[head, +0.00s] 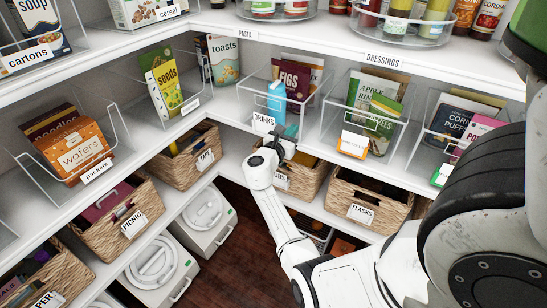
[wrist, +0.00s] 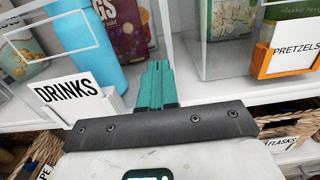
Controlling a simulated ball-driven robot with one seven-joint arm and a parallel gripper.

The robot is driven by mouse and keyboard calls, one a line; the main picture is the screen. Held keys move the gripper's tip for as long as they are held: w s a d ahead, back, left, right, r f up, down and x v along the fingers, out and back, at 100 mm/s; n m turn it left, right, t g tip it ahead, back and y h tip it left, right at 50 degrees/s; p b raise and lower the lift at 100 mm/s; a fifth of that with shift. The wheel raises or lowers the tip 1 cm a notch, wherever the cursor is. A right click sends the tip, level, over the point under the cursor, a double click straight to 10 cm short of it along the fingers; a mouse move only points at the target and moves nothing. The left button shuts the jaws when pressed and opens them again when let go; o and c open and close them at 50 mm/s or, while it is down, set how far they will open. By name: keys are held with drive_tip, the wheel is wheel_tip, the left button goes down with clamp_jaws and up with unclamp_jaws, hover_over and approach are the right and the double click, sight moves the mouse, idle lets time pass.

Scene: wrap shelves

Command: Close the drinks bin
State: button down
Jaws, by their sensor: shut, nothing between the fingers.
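The drinks bin (head: 263,123) is a clear open-topped bin on the middle shelf, with a white DRINKS tag on its front. The tag also shows in the wrist view (wrist: 70,92). Inside are a blue bottle (head: 276,103) and a purple figs pouch (head: 294,78). The bin's front is near the shelf edge; I cannot tell how far it stands out. My gripper (wrist: 155,72), with teal fingers, is shut and empty. In the wrist view its tips are just right of the tag. In the head view the gripper (head: 289,135) hides the bin's lower right front.
A clear bin with an orange-framed PRETZELS tag (wrist: 288,50) stands to the right, with a gap between. Wicker baskets, one tagged FLASKS (head: 362,212), stand on the shelf below. The dressings shelf (head: 400,58) runs above. Dark wood floor (head: 235,240) is open below.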

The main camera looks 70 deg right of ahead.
sight(299, 122)
drive_tip(key=b+x, duration=0.2)
drive_tip(key=x, duration=0.3)
drive_tip(key=shift+s+f, duration=0.1)
drive_tip(key=shift+d, duration=0.25)
drive_tip(key=shift+r, duration=0.3)
